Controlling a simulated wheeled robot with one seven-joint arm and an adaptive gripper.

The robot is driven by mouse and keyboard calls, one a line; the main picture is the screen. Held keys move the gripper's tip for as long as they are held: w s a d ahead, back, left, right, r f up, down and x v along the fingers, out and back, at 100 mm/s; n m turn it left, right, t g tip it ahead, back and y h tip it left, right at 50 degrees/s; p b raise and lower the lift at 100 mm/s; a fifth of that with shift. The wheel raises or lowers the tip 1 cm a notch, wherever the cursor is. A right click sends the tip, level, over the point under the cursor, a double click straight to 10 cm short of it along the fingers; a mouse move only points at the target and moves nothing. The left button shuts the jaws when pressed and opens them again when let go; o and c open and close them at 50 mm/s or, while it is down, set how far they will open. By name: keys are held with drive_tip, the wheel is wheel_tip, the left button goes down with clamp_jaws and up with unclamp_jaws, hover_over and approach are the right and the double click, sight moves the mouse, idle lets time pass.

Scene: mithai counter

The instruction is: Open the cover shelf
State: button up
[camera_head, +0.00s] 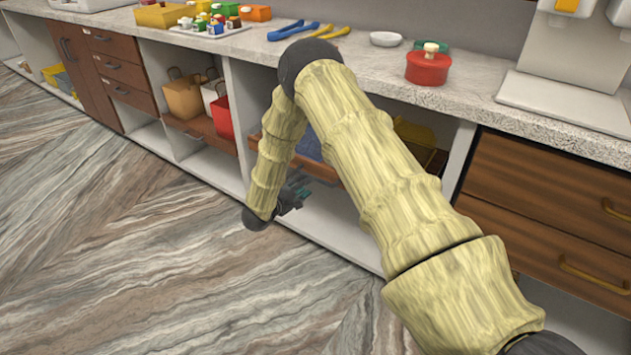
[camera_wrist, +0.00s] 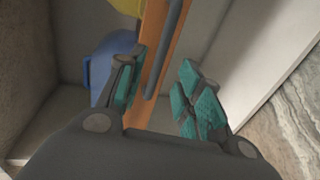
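The open shelf under the counter has a wooden front board (camera_head: 321,172), partly hidden behind my arm. In the wrist view, an orange-brown board (camera_wrist: 153,62) runs up the picture with a dark bar, likely its handle (camera_wrist: 170,45), along it. My gripper (camera_head: 297,190) is low in front of this shelf, partly hidden by my arm. In the wrist view, the teal-padded fingers of my gripper (camera_wrist: 160,85) are apart, with the bar's lower end appearing between them. There is visible space around the bar. How far the bar is from the fingers in depth cannot be told.
A blue item (camera_wrist: 112,62) is behind the board. Wooden drawers (camera_head: 545,190) are at right. A red pot (camera_head: 428,68) stands on the counter (camera_head: 480,95). The floor (camera_head: 130,230) at left is clear.

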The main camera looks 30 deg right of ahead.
sight(315, 178)
drive_tip(key=b+x, duration=0.1)
drive_tip(key=x, duration=0.7)
clamp_jaws()
